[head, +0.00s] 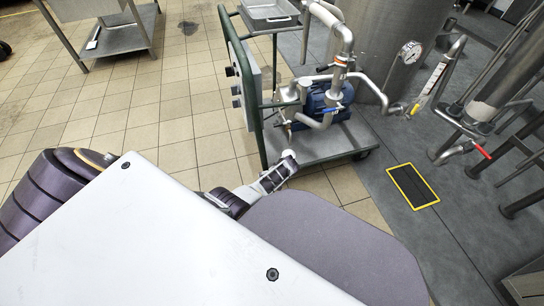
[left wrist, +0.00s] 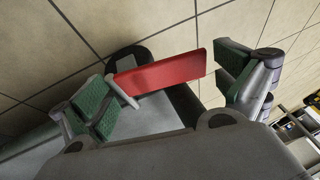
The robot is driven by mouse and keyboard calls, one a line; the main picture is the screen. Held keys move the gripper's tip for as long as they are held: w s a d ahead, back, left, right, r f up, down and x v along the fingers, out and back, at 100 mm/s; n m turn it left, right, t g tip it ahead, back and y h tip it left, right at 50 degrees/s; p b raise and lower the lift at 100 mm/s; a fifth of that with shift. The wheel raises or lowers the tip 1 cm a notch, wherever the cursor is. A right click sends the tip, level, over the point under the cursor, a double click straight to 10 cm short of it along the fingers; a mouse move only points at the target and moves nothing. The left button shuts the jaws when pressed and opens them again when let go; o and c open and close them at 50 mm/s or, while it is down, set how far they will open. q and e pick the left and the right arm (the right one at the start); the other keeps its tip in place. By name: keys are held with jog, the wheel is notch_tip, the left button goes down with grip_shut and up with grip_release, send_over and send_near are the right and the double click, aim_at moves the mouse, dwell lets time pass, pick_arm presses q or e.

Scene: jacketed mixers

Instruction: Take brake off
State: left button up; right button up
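A red brake pedal (left wrist: 160,75) shows in the left wrist view, sticking out from a dark and grey caster part against the tiled floor. My left gripper (left wrist: 168,85) is open, with its green-padded fingers on either side of the pedal. The pedal's left end is close to the left finger; I cannot tell whether they touch. A gap shows at the right finger. In the head view my left gripper (head: 283,168) is low beside the near left corner of the wheeled cart (head: 322,143). The pedal cannot be made out there. My right gripper is not in view.
The cart carries a blue pump (head: 325,97), pipes and a control panel on a green frame (head: 255,110). A steel tank (head: 385,40) and pipework stand to the right. A yellow-edged floor drain (head: 413,186) lies at right.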

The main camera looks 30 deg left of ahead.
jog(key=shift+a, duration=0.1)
pick_arm(q)
jog(key=shift+d+r, duration=0.1)
jog(key=shift+r, duration=0.2)
jog(key=v, duration=1.1)
dwell(0.8)
jog(key=shift+d+r, duration=0.1)
jog(key=shift+r, duration=0.05)
jog(key=shift+s, duration=0.1)
dwell(0.4)
jog(key=s+d+r+m+t+h, duration=0.1)
jog(key=s+d+r+m+h, duration=0.1)
jog(key=s+r+m, duration=0.3)
jog(key=s+d+r+m+t+h, duration=0.1)
jog(key=s+d+r+m+h, duration=0.2)
jog(key=s+r, duration=1.1)
jog(key=s+d+m, duration=0.1)
jog(key=s+m, duration=0.1)
jog(key=m, duration=0.1)
jog(key=shift+d+r+t+p, duration=0.2)
jog(key=shift+d+t+p, duration=0.1)
jog(key=shift+d+p, duration=0.1)
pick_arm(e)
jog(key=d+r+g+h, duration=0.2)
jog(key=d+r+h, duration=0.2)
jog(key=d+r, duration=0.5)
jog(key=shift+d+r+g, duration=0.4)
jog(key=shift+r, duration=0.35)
